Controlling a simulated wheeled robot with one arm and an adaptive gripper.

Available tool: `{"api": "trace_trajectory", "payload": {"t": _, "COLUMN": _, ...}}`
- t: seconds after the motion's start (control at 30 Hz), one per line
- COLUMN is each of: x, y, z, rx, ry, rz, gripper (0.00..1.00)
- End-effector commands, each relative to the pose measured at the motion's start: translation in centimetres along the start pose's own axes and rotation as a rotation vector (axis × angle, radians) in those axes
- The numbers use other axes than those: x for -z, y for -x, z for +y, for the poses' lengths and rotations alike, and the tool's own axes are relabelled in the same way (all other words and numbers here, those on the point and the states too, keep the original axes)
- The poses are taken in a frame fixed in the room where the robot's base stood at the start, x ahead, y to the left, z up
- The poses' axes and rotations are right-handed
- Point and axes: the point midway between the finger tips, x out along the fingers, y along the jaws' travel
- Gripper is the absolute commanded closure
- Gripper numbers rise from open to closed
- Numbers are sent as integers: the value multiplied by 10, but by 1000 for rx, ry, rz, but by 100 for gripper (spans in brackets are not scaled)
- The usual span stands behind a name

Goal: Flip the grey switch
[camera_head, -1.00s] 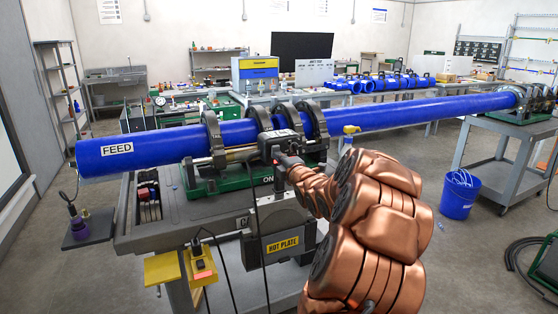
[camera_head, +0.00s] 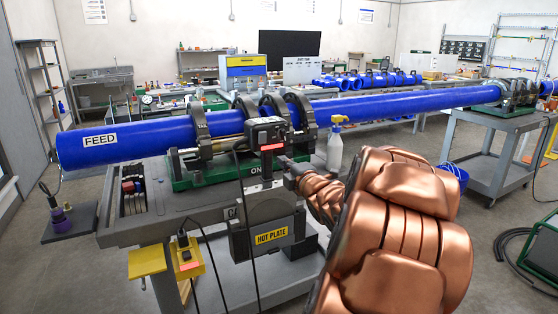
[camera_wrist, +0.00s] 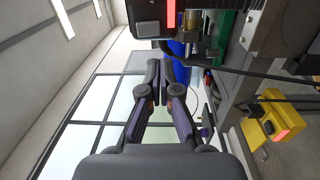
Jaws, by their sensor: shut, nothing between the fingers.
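I cannot make out a grey switch for certain in either view. A dark control box (camera_head: 268,132) with a red label stands at the front of the pipe clamps, and its lower part shows in the wrist view (camera_wrist: 150,12).
A blue pipe (camera_head: 135,143) runs through the clamps across the cart. A hot plate unit (camera_head: 268,228) hangs at the cart's front, with hanging cables. A yellow box (camera_head: 187,257) with a red label is lower left. A spray bottle (camera_head: 335,150) stands to the right.

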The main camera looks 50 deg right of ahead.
Motion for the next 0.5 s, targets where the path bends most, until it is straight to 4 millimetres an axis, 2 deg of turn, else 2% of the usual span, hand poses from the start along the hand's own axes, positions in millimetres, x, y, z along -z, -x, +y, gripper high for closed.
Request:
{"api": "trace_trajectory", "payload": {"t": 0.2, "x": -1, "y": 12, "z": -1, "rx": -2, "ry": 1, "rz": -1, "gripper": 100}}
{"api": "trace_trajectory", "payload": {"t": 0.5, "x": 0, "y": 13, "z": -1, "rx": -2, "ry": 0, "rz": -1, "gripper": 100}}
